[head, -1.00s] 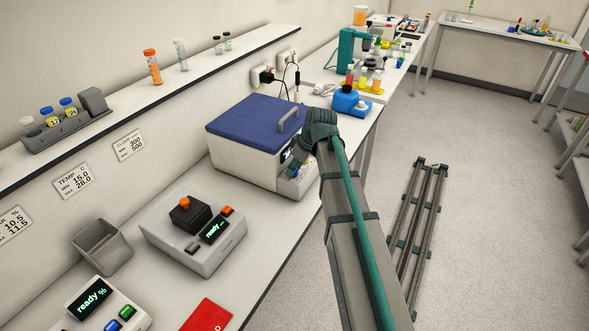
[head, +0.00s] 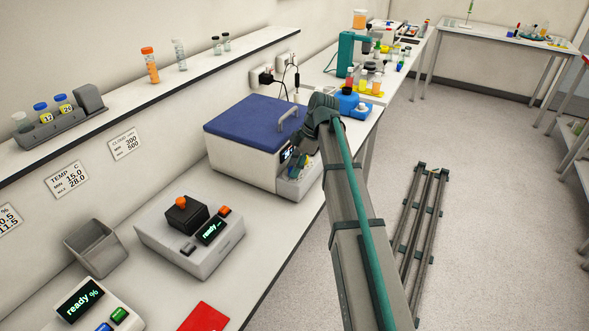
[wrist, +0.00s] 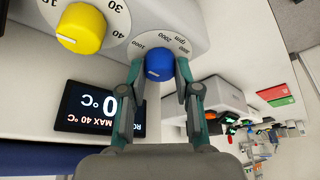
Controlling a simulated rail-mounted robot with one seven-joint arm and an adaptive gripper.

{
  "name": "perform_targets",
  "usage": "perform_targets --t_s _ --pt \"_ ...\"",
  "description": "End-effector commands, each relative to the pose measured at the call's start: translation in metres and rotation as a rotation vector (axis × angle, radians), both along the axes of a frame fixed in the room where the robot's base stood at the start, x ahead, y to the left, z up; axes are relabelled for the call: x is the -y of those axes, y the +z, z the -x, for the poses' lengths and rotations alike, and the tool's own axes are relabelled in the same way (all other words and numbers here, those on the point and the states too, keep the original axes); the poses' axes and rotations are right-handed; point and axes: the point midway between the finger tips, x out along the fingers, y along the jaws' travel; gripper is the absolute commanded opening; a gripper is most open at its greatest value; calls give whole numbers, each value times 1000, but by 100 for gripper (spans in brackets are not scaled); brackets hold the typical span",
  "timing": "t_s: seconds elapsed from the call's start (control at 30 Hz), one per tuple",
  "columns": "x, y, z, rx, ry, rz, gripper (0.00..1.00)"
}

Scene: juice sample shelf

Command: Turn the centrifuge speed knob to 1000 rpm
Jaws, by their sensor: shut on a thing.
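The centrifuge (head: 245,155) is a white box with a blue lid and a grey handle on the bench. Its blue speed knob (wrist: 159,68) shows in the wrist view, beside a dial plate marked 1000, 2000, 3000 and rpm. My gripper (wrist: 160,75) is shut on this knob, one finger on each side. A light pointer mark on the knob is partly visible, but I cannot tell its exact setting. A yellow knob (wrist: 80,28) with marks 30 and 40 sits beside it. The display (wrist: 98,108) reads "0 °C" and "MAX 40 °C", partly covered by a finger.
A grey-white device (head: 190,240) with a "ready" screen and a grey bin (head: 95,248) stand on the near bench. A blue device (head: 354,104) stands beyond the centrifuge. A shelf (head: 150,88) with vials runs along the wall.

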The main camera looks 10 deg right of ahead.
Motion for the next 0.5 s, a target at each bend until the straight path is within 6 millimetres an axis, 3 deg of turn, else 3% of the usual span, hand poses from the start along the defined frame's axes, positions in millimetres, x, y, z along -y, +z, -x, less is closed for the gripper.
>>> perform_targets --t_s 0.5 --pt "-1 0 0 0 66 0 0"
